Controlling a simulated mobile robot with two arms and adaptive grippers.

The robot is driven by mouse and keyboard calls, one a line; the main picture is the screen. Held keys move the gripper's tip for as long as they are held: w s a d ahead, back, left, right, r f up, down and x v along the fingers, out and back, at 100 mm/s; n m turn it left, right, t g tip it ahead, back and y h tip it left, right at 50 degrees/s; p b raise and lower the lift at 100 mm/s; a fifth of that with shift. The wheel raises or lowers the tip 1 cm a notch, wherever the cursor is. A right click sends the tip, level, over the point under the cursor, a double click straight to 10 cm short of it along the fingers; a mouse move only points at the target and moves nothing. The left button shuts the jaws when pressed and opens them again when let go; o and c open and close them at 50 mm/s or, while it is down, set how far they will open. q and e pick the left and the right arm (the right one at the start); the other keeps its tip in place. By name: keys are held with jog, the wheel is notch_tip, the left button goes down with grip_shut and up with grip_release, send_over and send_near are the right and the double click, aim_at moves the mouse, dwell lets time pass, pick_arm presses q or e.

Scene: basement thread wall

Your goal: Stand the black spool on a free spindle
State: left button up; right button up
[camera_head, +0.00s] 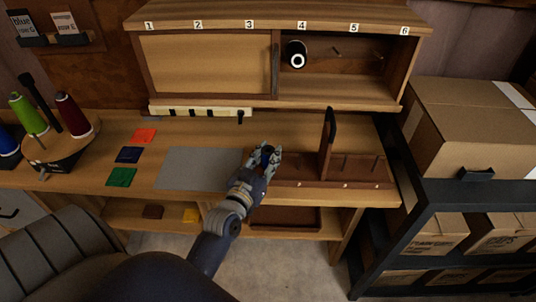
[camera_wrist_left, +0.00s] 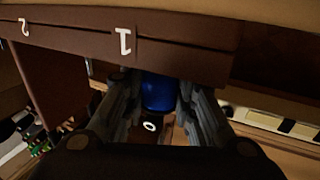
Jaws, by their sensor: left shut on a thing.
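The black spool (camera_head: 297,55) lies on its side in the open right half of the wall cabinet, its white-ringed end facing out, under number 4. Bare spindles (camera_head: 337,51) stick out to its right in the same opening. My left gripper (camera_head: 267,152) is over the bench, well below and apart from the black spool. It is shut on a blue thing (camera_wrist_left: 158,92), seen between the fingers in the left wrist view. A white ring (camera_wrist_left: 150,126) shows just below the blue thing; I cannot tell what it belongs to. My right gripper is not in view.
A round stand (camera_head: 62,150) with green and dark red cones is at the left. Coloured squares (camera_head: 130,155) and a grey mat (camera_head: 200,168) lie on the bench. A brown tray (camera_head: 300,180) with an upright divider is at the right. Boxes and a shelf stand further right.

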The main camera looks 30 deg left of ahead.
pick_arm(q)
jog(key=shift+f, duration=0.15)
jog(key=shift+f, duration=0.25)
jog(key=shift+r, duration=0.1)
jog(key=o, duration=0.8)
jog(key=s, duration=0.4)
jog(key=s+d, duration=0.1)
jog(key=s, duration=0.3)
jog(key=s+d, duration=0.1)
jog(key=s, duration=0.3)
